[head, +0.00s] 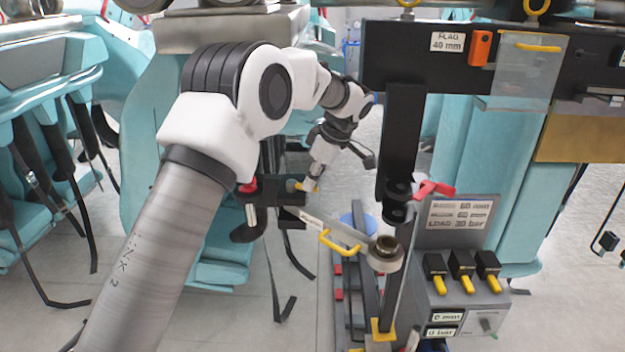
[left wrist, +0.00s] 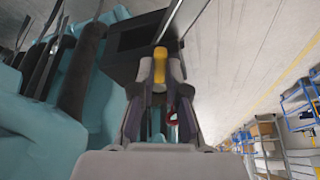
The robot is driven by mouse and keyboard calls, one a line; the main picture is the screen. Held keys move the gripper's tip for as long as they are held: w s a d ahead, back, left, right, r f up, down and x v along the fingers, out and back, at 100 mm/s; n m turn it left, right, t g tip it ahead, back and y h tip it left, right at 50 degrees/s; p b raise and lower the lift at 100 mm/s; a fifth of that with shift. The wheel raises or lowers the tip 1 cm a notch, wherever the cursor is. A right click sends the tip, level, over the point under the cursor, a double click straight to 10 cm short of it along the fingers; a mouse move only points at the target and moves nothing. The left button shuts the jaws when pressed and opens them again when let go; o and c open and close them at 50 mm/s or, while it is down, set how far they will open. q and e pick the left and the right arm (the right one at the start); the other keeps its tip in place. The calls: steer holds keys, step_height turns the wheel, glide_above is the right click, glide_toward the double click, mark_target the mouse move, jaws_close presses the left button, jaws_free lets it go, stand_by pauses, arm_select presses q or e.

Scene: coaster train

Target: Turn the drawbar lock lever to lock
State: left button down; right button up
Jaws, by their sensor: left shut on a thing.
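My left gripper (head: 314,185) reaches down to a black bracket (head: 268,193) left of the middle in the head view. It is shut on a yellow lever handle (head: 300,186) at this bracket. In the left wrist view the fingers (left wrist: 160,82) close around the yellow handle (left wrist: 160,62), with a dark plate (left wrist: 130,42) behind it. I cannot read the lever's lock marking or tell its exact turn angle. My right gripper is not in view.
A flat bar with a yellow grip (head: 338,243) and a ring end (head: 385,254) lies right of the bracket. A black post (head: 402,130) carries a red lever (head: 434,189). A grey panel (head: 460,290) has several yellow-tipped switches. Teal seats (head: 50,60) stand at left.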

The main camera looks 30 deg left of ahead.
arm_select(q)
steer(key=shift+s+f, duration=0.2)
steer(key=shift+f, duration=0.1)
steer(key=m+b, duration=0.1)
steer(key=s+m+t+b, duration=0.1)
steer(key=m, duration=0.1)
steer(key=shift+s+d+f, duration=0.1)
steer(key=shift+s+f, duration=0.05)
steer(key=shift+s, duration=0.1)
steer(key=m, duration=0.1)
steer(key=s+m+t+b, duration=0.1)
steer(key=m, duration=0.1)
steer(key=s+m+t, duration=0.1)
steer(key=m, duration=0.1)
steer(key=shift+a+h+b, duration=0.35)
steer(key=shift+h+b, duration=0.05)
steer(key=m, duration=0.1)
steer(key=s+m, duration=0.1)
steer(key=shift+a+m+t+h, duration=0.3)
steer(key=shift+a+t, duration=0.05)
steer(key=shift+t, duration=0.05)
steer(key=shift+s+a+m+t+h, duration=0.2)
steer(key=shift+a+m+h, duration=0.1)
steer(key=shift+m, duration=0.55)
steer(key=shift+s+a+m+t+h, duration=0.2)
steer(key=shift+a+m, duration=0.05)
steer(key=shift+m, duration=0.6)
